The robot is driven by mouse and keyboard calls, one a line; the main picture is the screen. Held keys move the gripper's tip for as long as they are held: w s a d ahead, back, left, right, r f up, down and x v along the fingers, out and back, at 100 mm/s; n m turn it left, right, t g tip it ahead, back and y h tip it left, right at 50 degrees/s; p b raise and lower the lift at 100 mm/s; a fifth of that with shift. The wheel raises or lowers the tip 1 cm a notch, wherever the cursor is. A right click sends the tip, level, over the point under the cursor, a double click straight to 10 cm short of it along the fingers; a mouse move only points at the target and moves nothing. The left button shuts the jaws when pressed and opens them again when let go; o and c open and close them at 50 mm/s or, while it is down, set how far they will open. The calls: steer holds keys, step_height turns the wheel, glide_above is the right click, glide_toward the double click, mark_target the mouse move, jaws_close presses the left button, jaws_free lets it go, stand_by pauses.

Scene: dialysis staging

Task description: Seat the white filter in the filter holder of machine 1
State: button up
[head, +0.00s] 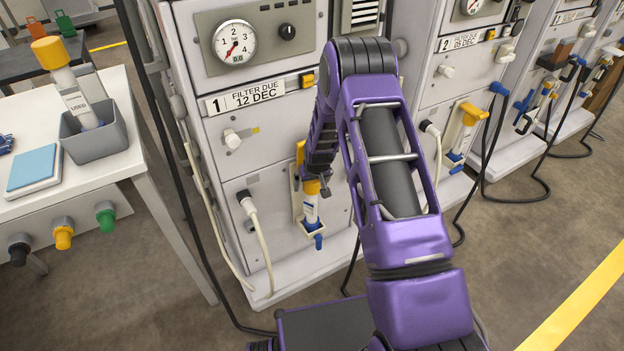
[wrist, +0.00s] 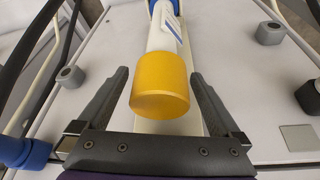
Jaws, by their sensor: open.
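The white filter (head: 311,208) has a yellow cap and a blue lower end. It stands upright in the filter holder (head: 297,205) on the front of machine 1 (head: 273,155); I cannot tell how firmly it sits. In the wrist view, the filter's white body with blue stripes (wrist: 164,35) runs up behind its yellow cap (wrist: 160,88). My gripper (wrist: 160,76) is open, with one finger on each side of the cap and gaps visible. In the head view, my gripper (head: 318,187) is at the filter's top and partly hides it.
A grey bin (head: 97,143) on the white table (head: 110,165) at left holds an orange-capped filter marked USED (head: 78,100). A white hose (head: 258,235) hangs left of the holder. Machine 2 (head: 465,75) stands to the right, with a yellow-topped filter (head: 465,125).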

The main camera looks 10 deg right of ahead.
steer(key=p+v, duration=0.2)
steer(key=v, duration=1.5)
steer(key=shift+r, duration=0.15)
steer(key=shift+d, duration=0.15)
